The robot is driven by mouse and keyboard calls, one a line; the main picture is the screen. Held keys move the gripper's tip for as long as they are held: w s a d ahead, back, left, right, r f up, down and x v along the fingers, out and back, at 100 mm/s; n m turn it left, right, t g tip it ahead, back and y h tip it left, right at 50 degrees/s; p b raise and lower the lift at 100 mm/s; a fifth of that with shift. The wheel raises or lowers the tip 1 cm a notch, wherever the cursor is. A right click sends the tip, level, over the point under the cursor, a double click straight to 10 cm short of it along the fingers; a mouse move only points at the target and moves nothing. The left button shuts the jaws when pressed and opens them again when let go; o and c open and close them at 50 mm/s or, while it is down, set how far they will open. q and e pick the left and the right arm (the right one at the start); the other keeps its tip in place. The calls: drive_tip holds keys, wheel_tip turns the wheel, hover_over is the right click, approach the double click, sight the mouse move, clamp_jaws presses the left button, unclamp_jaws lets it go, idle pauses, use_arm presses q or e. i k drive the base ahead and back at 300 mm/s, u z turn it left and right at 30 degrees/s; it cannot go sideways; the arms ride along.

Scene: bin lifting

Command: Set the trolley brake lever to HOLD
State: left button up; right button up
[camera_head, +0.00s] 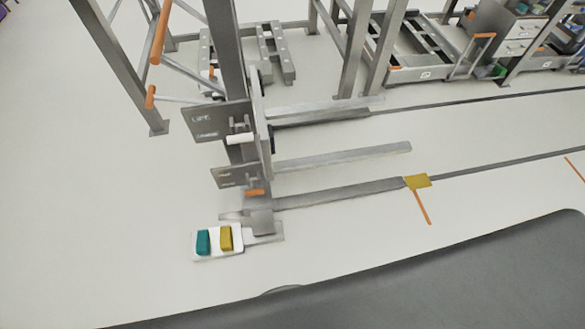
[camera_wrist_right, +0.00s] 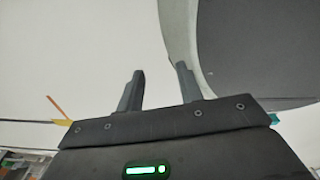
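A grey trolley or lift post (camera_head: 226,60) stands left of centre in the head view. A small lower plate (camera_head: 234,176) on it has an orange-tipped lever (camera_head: 255,192) just below; its lettering is too small to read. A larger upper plate (camera_head: 217,120) has a white-handled lever (camera_head: 240,139) and blurred lettering. I cannot tell the brake lever's setting. My right gripper (camera_wrist_right: 160,82) shows in the right wrist view with its fingers apart and nothing between them, over bare floor. Neither gripper shows in the head view, so my left gripper is not seen.
A white pedal base with a teal block (camera_head: 203,242) and a yellow block (camera_head: 226,238) sits at the post's foot. Grey fork bars (camera_head: 340,157) extend right. A yellow floor piece (camera_head: 417,181) lies at a rail. Floor in front and left is clear.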

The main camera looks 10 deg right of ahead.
sight(255, 191)
drive_tip(key=z, duration=0.05)
drive_tip(key=k, duration=0.4)
drive_tip(key=z, duration=0.7)
drive_tip(key=i, duration=1.1)
drive_tip(key=u, duration=0.8)
